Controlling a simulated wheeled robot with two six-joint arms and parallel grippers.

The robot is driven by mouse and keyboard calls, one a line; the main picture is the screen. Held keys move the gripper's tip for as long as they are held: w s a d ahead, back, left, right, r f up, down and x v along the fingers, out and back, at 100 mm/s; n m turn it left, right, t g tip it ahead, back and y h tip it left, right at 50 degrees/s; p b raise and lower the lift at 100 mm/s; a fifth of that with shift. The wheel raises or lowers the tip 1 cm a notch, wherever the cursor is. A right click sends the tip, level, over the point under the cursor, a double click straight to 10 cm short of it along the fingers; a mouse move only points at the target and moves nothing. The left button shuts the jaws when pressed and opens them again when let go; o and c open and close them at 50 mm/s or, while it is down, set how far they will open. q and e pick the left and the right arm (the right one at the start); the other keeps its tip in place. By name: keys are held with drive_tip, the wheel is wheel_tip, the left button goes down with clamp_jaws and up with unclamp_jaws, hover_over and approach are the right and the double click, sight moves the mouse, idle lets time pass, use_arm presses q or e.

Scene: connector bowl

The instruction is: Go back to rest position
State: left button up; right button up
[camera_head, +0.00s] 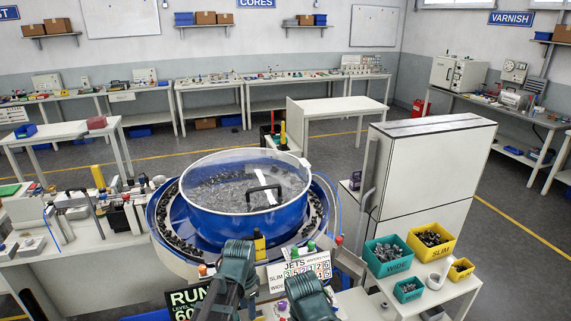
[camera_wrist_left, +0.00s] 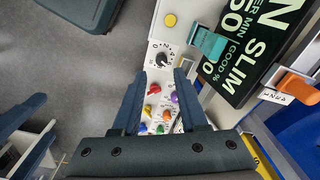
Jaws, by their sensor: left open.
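My left gripper (camera_head: 232,278) shows as a dark teal shape at the bottom of the head view, in front of the blue bowl feeder (camera_head: 240,215). In the left wrist view its two fingers (camera_wrist_left: 160,88) stand apart with nothing held between them. Beyond the fingers is a white panel with several coloured knobs (camera_wrist_left: 154,90); whether they touch it I cannot tell. A second teal shape, apparently my right gripper (camera_head: 308,298), is at the bottom of the head view; its jaws cannot be made out.
A black display (camera_head: 188,300) stands left of the grippers, and a JETS sign (camera_head: 299,270) stands behind them. At the right, a white table holds teal (camera_head: 388,256) and yellow (camera_head: 431,240) bins of parts. A tall white cabinet (camera_head: 430,170) stands behind that table.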

use_arm(q)
drive_tip(key=s+a+n, duration=0.6)
drive_tip(key=n, duration=0.4)
drive_tip(key=s+d+f+m+y+b, duration=0.1)
drive_tip(key=s+d+f+m+b, duration=0.2)
drive_tip(key=d, duration=0.7)
wheel_tip(320, 180, down, 2)
drive_tip(key=shift+s+d+f+m+g+b, duration=0.1)
drive_tip(key=shift+s+d+m+g+b, duration=0.25)
drive_tip(key=shift+s+b, duration=0.85)
